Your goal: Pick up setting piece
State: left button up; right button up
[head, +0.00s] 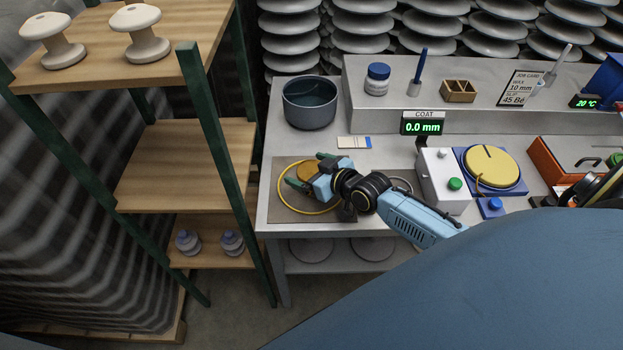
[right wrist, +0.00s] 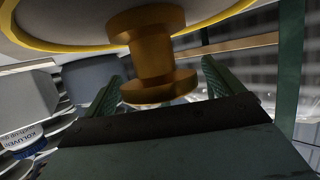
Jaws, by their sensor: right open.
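The setting piece appears to be a brown-orange spool shape. In the right wrist view this piece (right wrist: 152,60) stands between the two green fingers, with clear gaps visible on both sides. In the head view only a small orange part of it (head: 307,170) shows at my right gripper (head: 310,171), over the brown mat. My right gripper is open, with its fingers either side of the piece; it also shows in the right wrist view (right wrist: 160,88). I cannot tell whether a finger touches it. My left gripper is not in view.
A yellow ring (head: 311,213) lies on the mat (head: 280,178). A dark bowl (head: 310,103) stands behind and a coat meter (head: 436,176) to the right. A turntable with a yellow disc (head: 490,165) is further right. A wooden shelf (head: 185,165) stands left of the bench.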

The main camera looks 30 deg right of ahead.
jog(key=shift+w+a+f, duration=0.1)
jog(key=shift+w+f, duration=0.1)
jog(key=shift+w, duration=0.3)
jog(key=shift+r, duration=0.1)
jog(key=c, duration=1.3)
